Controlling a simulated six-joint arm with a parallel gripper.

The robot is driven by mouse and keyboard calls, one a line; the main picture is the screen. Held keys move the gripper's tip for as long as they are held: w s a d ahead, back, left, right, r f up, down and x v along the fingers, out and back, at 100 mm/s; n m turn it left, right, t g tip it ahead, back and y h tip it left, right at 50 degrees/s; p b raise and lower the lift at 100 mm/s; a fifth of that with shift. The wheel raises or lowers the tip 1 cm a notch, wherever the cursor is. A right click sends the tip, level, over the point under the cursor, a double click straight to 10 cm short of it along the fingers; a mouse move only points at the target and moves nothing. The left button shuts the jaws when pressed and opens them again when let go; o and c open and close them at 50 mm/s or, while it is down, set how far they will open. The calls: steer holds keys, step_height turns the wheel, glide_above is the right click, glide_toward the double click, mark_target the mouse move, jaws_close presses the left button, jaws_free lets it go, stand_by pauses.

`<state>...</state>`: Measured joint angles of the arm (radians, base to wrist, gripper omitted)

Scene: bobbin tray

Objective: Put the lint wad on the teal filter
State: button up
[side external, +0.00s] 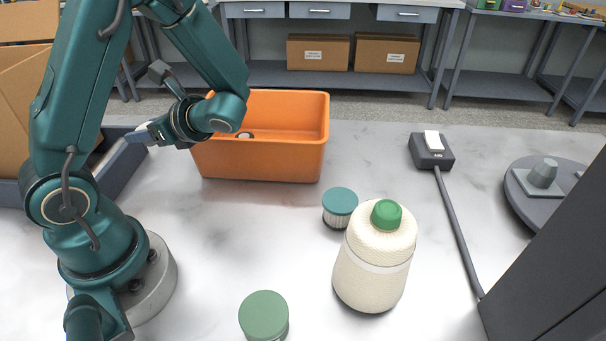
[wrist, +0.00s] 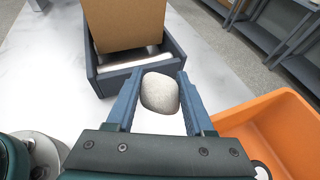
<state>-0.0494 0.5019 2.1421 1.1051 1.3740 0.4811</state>
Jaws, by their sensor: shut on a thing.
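The lint wad (wrist: 160,93), a pale grey-white rounded lump, sits between the two fingers of my gripper (wrist: 158,92) in the wrist view. My gripper is shut on it. In the side view my gripper (side external: 140,136) points left, raised near the dark blue tray, and I cannot make out the wad there. The teal filter (side external: 341,201), a short white pleated cylinder with a teal top, stands upright on the table, right of the orange bin and well away from my gripper. Its top looks bare.
A green-topped filter (side external: 264,314) stands near the front edge. A cream thread cone (side external: 372,270) with a green tip stands close to the teal filter. An orange bin (side external: 262,158) lies behind, a dark blue tray (wrist: 108,80) holds a cardboard box (wrist: 125,22). A switch box (side external: 430,154) is at right.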

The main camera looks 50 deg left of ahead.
steer(key=w+d+r+m+t+h, duration=0.7)
steer(key=w+d+r+m+t, duration=0.7)
steer(key=d+r+m+t, duration=0.1)
steer(key=shift+w+d+r+m+t, duration=0.2)
steer(key=shift+d+m+t, duration=0.5)
steer(key=shift+m+t, duration=0.4)
steer(key=shift+w+d+m+h, duration=0.25)
steer(key=shift+d+m+h, duration=0.2)
steer(key=shift+m+h, duration=0.15)
steer(key=m+g+h, duration=0.3)
steer(key=m+h, duration=1)
steer(key=h, duration=0.1)
glide_above(343, 199)
step_height(343, 199, down, 17)
steer(key=shift+f, duration=2.15)
